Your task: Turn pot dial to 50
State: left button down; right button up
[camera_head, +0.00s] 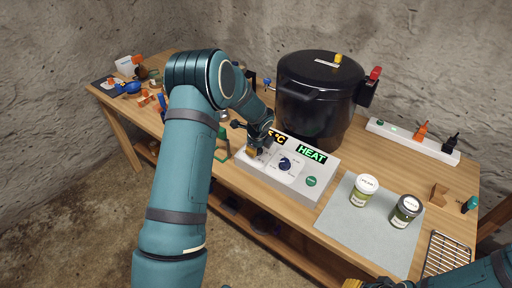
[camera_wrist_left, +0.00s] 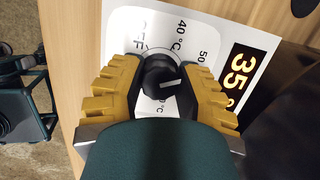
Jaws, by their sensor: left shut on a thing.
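The white control box (camera_head: 315,187) stands on the wooden table in front of the black pot (camera_head: 318,100). My left gripper (camera_head: 256,150) is over its left end; in the left wrist view its yellow fingers (camera_wrist_left: 160,78) are shut on the black pot dial (camera_wrist_left: 163,72), one on each side. The dial has a white pointer line toward the picture's right. Marks OFF, 40 °C and 50 show around it; others are partly covered. The display (camera_wrist_left: 238,77) reads 35. In the head view my arm partly hides the display and the dial. My right gripper (camera_head: 354,284) is only partly in view at the bottom edge.
A blue knob (camera_head: 285,164), a green button (camera_head: 311,181) and a lit HEAT sign (camera_head: 311,154) are on the box. Two jars (camera_head: 364,191) (camera_head: 405,211) stand on a grey mat (camera_head: 345,235) at right. A power strip (camera_head: 410,140) lies behind. Small clutter fills the table's left end.

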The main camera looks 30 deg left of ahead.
pick_arm(q)
jog(key=shift+s+f, duration=0.15)
jog(key=c, duration=0.6)
grip_release()
jog(key=shift+r, duration=0.2)
jog(key=shift+r, duration=0.25)
jog(key=v, duration=1.1)
jog(key=shift+r, duration=0.15)
jog(key=shift+s, duration=0.1)
